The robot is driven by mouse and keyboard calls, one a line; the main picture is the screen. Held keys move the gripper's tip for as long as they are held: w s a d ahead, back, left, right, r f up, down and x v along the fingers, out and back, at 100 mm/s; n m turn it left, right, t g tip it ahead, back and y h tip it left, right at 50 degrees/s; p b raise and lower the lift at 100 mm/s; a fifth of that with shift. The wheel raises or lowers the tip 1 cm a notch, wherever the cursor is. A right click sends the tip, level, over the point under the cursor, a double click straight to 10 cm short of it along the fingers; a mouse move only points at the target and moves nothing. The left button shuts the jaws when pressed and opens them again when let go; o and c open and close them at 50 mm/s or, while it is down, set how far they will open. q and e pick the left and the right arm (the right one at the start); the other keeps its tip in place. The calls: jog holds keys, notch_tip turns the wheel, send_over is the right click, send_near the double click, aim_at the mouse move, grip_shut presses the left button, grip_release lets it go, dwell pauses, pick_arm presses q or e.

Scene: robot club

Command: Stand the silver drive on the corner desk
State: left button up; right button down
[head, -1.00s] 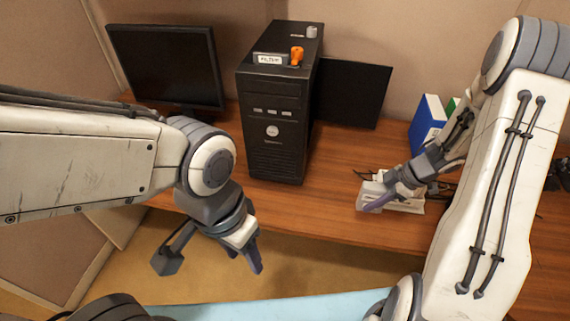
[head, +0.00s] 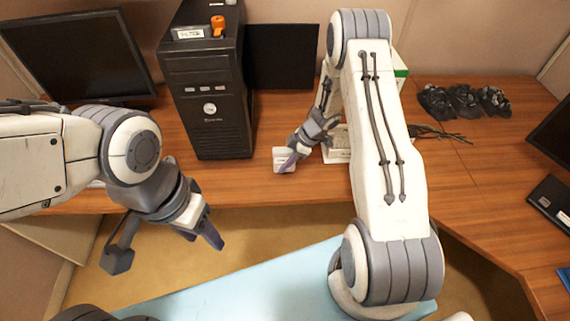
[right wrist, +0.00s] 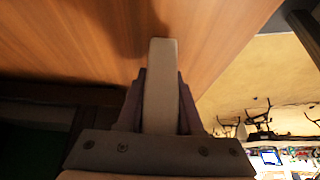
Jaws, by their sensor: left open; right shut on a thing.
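The silver drive (head: 284,159) is a pale, flat block. My right gripper (head: 291,163) is shut on it over the wooden desk, in front of the black computer tower's right side. In the right wrist view the drive (right wrist: 160,85) stands edge-on between the two fingers, over brown wood. I cannot tell whether it touches the desk. My left gripper (head: 165,249) is open and empty, low in front of the desk's edge. The corner desk (head: 500,210) is brown wood and runs along the back and down the right side.
The black tower (head: 208,110) with an orange item on top stands at the back left, between two dark monitors (head: 75,58) (head: 281,57). A white holder (head: 337,146) sits behind my right arm. Black cable bundles (head: 465,101) lie back right. The right desk has bare wood.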

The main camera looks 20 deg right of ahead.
jog(key=shift+f, duration=0.75)
jog(key=shift+f, duration=0.15)
jog(key=c, duration=0.6)
grip_release()
jog(key=shift+o, duration=0.2)
